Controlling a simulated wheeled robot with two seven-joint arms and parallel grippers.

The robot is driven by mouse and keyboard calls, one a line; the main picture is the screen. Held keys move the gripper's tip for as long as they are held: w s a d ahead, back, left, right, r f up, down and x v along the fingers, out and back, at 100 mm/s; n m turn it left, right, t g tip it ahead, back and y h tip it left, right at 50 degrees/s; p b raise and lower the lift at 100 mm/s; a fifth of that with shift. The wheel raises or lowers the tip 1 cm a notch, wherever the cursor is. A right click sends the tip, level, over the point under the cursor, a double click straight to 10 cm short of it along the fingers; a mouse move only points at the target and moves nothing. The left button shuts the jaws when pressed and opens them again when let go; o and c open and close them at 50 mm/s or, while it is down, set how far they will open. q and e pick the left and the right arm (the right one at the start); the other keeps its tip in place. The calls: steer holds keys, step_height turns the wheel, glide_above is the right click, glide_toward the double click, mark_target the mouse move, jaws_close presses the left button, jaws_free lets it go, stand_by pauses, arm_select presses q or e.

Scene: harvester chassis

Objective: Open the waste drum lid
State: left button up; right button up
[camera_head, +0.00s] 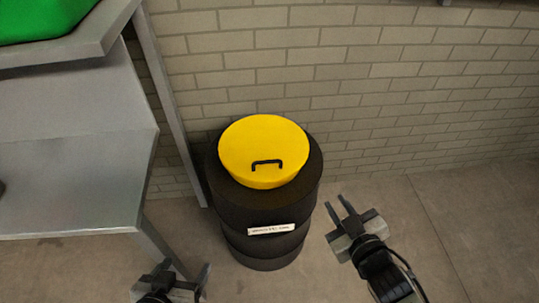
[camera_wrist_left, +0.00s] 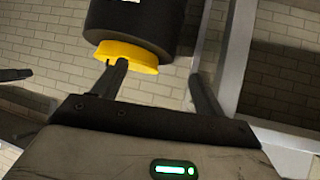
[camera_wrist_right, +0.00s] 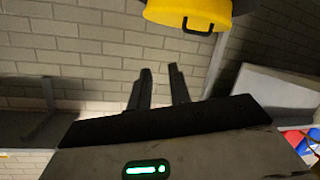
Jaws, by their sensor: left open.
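The waste drum (camera_head: 265,215) is a dark cylinder with a white label, standing upright on the floor against the wall. Its round yellow lid (camera_head: 250,140) lies on top, with a black handle (camera_head: 267,163) on the near side. The lid also shows in the left wrist view (camera_wrist_left: 135,57) and the right wrist view (camera_wrist_right: 180,12). My left gripper (camera_head: 186,268) is open and empty, in front of the drum and to its left. My right gripper (camera_head: 336,202) is open and empty, just right of the drum. Both are apart from the lid and handle.
A grey metal table (camera_head: 75,130) stands to the left, its leg close to the drum. A green object (camera_head: 40,18) lies on a raised grey surface at top left. A brick wall (camera_head: 350,80) is behind the drum. The floor (camera_head: 460,220) to the right is clear.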

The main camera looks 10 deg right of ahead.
mark_target(271, 172)
steer(key=w+r+n+t+y+b, duration=0.1)
steer(key=w+r+n+y+b, duration=0.25)
steer(key=w+n+y, duration=0.75)
step_height(271, 172, down, 9)
steer(key=s+a+n+g+h+b, duration=0.1)
steer(key=s+n+g+h+b, duration=0.1)
steer(key=n+g+b, duration=0.4)
steer(key=w+a+b, duration=0.1)
steer(key=w+a, duration=0.2)
steer(key=w+a+f+n+t+b, duration=0.1)
steer(key=w+a, duration=0.3)
steer(key=w+a+f+n+b, duration=0.1)
steer(key=w+a, duration=0.2)
steer(key=shift+w+a+f+t, duration=0.15)
steer(key=shift+w+a+t, duration=0.05)
steer(key=shift+a+t, duration=0.2)
steer(key=shift+w+a, duration=0.25)
arm_select(q)
steer(key=shift+t+h, duration=0.5)
steer(key=shift+t, duration=0.3)
steer(key=f, duration=0.1)
steer(key=d+f, duration=0.1)
steer(key=f, duration=0.1)
steer(key=w+f, duration=0.1)
steer(key=shift+d+f, duration=0.25)
steer(key=shift+d, duration=0.15)
steer(key=shift+f, duration=0.15)
arm_select(e)
jaws_close()
